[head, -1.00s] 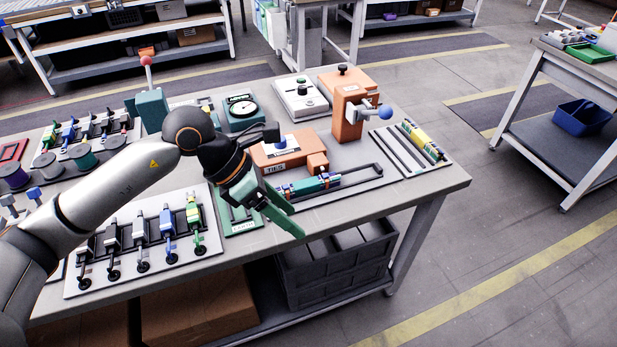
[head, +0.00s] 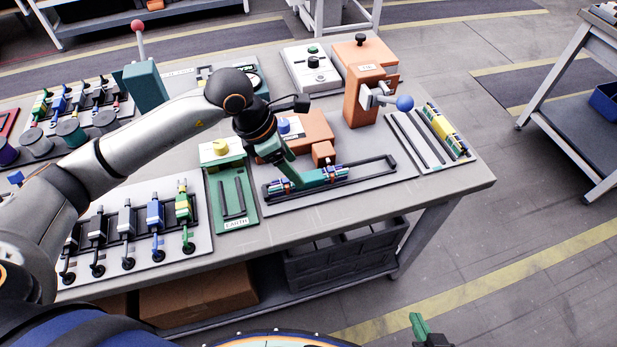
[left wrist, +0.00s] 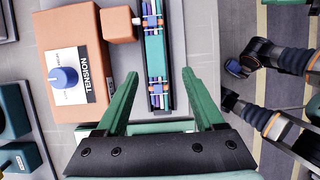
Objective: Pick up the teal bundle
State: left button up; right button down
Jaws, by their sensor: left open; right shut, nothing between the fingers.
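The teal bundle (head: 313,179) lies in a black-railed holder (head: 373,168) near the front of the workbench. Coloured strands and orange bands show along it. In the left wrist view the teal bundle (left wrist: 155,52) runs up the picture, between the lines of the two fingers. My left gripper (head: 290,176) is open, with its green fingers pointing down at the left part of the bundle and hiding some of it. Contact cannot be told. The left gripper's fingertips (left wrist: 160,72) show apart on either side of the bundle. My right gripper (head: 420,327) is shut and empty at the bottom edge, away from the bench.
An orange tension box (head: 312,128) stands just behind the bundle. An orange press (head: 360,92) with a blue-knobbed lever is behind to the right. A yellow bundle (head: 441,128) lies on a rack at right. A green EARTH tray (head: 230,190) is left of the holder.

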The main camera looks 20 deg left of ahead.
aim_at(305, 177)
pick_arm(q)
jog(key=shift+w+x, duration=0.2)
jog(key=shift+x, duration=1.15)
jog(key=shift+w+x, duration=0.2)
jog(key=shift+x, duration=1.15)
jog(key=shift+r, duration=0.15)
grip_shut()
